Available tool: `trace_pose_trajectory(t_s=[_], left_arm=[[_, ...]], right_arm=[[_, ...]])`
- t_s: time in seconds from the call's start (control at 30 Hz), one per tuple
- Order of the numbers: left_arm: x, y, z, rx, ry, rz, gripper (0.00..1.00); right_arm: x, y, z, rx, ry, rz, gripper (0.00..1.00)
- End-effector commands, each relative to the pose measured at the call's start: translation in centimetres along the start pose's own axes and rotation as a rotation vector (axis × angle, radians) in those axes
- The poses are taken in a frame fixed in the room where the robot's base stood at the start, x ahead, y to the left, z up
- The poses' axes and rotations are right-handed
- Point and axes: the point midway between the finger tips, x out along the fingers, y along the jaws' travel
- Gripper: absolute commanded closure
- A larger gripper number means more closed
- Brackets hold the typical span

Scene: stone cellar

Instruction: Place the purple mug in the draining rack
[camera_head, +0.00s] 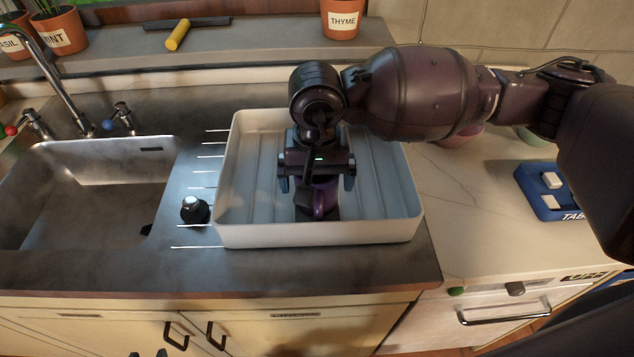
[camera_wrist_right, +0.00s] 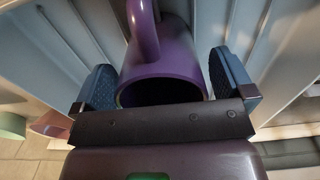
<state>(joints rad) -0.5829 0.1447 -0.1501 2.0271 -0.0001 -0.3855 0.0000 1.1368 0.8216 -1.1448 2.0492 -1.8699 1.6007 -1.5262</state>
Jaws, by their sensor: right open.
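The draining rack (camera_head: 375,233) is a pale, shallow box with a ribbed floor, standing on the counter right of the sink. The purple mug (camera_head: 320,196) is inside it near the middle, mostly hidden by my right gripper (camera_head: 317,184) in the head view. In the right wrist view the mug (camera_wrist_right: 162,58) shows its dark mouth toward the gripper and its handle at the top. The fingers of my right gripper (camera_wrist_right: 165,82) are open, one on each side of the mug and very close to it.
The sink (camera_head: 95,200) and tap (camera_head: 62,80) are to the left. A dark, white-topped object (camera_head: 195,210) stands beside the rack. A blue tray (camera_head: 548,192) lies on the pale right counter. Herb pots, including thyme (camera_head: 342,18), and a yellow-handled tool (camera_head: 178,34) sit on the back ledge.

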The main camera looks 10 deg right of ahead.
Motion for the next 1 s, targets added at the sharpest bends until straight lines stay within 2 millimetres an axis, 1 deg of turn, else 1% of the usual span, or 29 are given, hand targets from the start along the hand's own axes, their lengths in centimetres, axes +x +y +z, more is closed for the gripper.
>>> trace_pose_trajectory(t_s=[0.03, 0.3, 0.5, 0.7, 1.0], left_arm=[[0.0, 0.0, 0.1, 0.0, -0.002, 0.0, 0.55], [0.0, 0.0, 0.3, 0.0, -0.007, -0.001, 0.55], [-0.1, -0.1, 0.3, -0.001, -0.007, -0.001, 0.55], [-0.1, -0.1, 0.2, -0.001, -0.006, -0.001, 0.55], [-0.2, -0.1, 0.2, -0.001, -0.004, -0.001, 0.55]], right_arm=[[-1.1, 0.0, 0.0, -0.002, 0.004, -0.001, 0.0], [-6.3, 0.0, 0.0, 0.0, 0.004, -0.001, 0.0], [-9.2, 0.0, 0.0, -0.001, 0.003, -0.001, 0.0], [-10.4, 0.0, 0.0, 0.0, 0.001, 0.001, 0.0], [-10.5, 0.0, 0.0, 0.0, 0.0, 0.001, 0.0]])
